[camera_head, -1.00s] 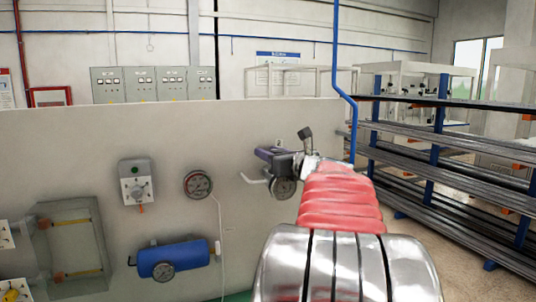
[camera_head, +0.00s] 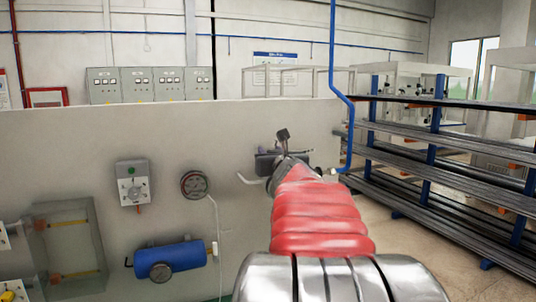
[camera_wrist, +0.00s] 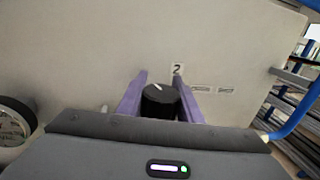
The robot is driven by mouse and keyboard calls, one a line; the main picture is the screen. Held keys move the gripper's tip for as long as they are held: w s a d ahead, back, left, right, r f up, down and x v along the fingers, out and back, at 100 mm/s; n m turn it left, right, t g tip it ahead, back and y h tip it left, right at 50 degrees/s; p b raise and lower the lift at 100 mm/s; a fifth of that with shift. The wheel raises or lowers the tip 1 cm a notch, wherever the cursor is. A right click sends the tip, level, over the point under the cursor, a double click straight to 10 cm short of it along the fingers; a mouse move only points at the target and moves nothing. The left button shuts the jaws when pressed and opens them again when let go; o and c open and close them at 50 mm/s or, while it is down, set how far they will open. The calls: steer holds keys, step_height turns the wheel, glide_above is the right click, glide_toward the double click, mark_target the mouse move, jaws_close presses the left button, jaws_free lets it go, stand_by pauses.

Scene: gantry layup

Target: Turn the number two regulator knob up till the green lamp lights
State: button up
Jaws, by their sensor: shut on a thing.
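The number two regulator knob (camera_wrist: 160,103) is black and round, with a white pointer mark angled to the upper left in the wrist view. A label "2" (camera_wrist: 177,69) is on the panel just beyond it. My gripper (camera_wrist: 160,82) has a purple finger on each side of the knob and is shut on it. In the head view my gripper (camera_head: 284,158) is at the panel, and my arm hides the knob. A green lamp (camera_head: 141,170) is on the small box at the panel's left; I cannot tell if it is lit.
A pressure gauge (camera_head: 194,184) and a blue tank (camera_head: 170,259) are on the panel (camera_head: 80,150), left of my arm. A bent pale handle or pipe (camera_head: 250,180) is close to my gripper. A rack of long bars (camera_head: 450,160) stands on the right.

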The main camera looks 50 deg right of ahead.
steer(key=shift+r+m+g+h, duration=0.2)
steer(key=shift+m+g+h, duration=0.2)
steer(key=shift+g+h, duration=0.1)
steer(key=o, duration=0.8)
steer(key=shift+a, duration=0.1)
steer(key=shift+o, duration=1.2)
steer(key=shift+f, duration=0.15)
